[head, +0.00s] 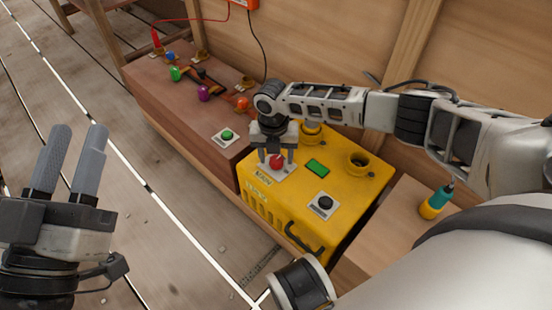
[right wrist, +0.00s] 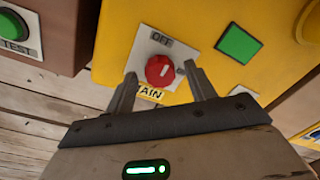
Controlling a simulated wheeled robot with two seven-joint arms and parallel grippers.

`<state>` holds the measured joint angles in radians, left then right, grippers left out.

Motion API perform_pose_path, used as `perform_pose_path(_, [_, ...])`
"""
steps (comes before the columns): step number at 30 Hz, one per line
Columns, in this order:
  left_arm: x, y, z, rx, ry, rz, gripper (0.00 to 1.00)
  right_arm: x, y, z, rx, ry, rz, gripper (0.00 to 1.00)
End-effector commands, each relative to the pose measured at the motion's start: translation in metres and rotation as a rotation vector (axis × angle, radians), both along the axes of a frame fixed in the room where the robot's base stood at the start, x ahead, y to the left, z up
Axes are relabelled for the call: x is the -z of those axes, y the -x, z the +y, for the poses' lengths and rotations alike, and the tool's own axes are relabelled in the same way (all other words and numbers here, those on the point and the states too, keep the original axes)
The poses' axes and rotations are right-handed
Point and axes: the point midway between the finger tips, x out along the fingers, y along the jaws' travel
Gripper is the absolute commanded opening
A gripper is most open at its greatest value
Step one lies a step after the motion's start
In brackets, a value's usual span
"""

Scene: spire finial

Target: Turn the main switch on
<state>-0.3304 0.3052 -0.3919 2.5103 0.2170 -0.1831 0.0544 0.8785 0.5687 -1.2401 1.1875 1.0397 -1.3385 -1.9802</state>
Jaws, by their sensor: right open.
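The main switch is a red round knob (head: 276,160) on a white plate on top of the yellow box (head: 285,212). In the right wrist view the red knob (right wrist: 160,69) shows an OFF label above it and a partly hidden MAIN label below. A dark mark at its right is partly covered by a finger. My right gripper (head: 276,158) is open, pointing down, with one finger on each side of the knob; whether they touch it I cannot tell. My left gripper (head: 79,128) is open and empty, over the floor at the left.
The yellow box also carries a green rectangle (head: 317,166), a black button (head: 325,203) and round sockets. A brown bench (head: 190,105) with a green button (head: 227,135) and coloured knobs adjoins it. A teal-and-yellow tool (head: 436,202) stands right. A wooden wall is behind.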

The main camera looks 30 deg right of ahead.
Motion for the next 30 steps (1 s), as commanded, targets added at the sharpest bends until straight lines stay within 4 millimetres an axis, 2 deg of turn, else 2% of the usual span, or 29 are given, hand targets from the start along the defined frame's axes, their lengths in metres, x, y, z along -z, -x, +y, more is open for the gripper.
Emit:
perform_pose_path(8, [-0.003, 0.0, 0.0, -0.001, -0.004, -0.02, 0.36, 0.002, 0.0, 0.0, 0.0, -0.001, 0.001, 0.55])
perform_pose_path(9, [-0.003, 0.0, 0.0, -0.001, -0.004, -0.02, 0.36, 0.002, 0.0, 0.0, 0.0, -0.001, 0.001, 0.52])
perform_pose_path(12, [-0.003, 0.0, 0.0, -0.001, -0.004, -0.019, 0.36, 0.002, 0.0, 0.0, 0.0, -0.001, 0.001, 0.24])
perform_pose_path(14, [-0.003, 0.0, 0.0, -0.001, -0.004, -0.019, 0.36, 0.002, 0.0, 0.0, 0.0, -0.001, 0.001, 0.1])
perform_pose_path(25, [-0.002, 0.0, -0.001, 0.012, 0.003, 0.029, 0.36, 0.0, 0.001, 0.0, 0.043, 0.0, 0.004, 0.1])
perform_pose_path(30, [0.023, 0.003, -0.001, 0.02, 0.056, 0.227, 0.36, -0.001, 0.001, 0.0, 0.134, 0.0, 0.006, 0.1])
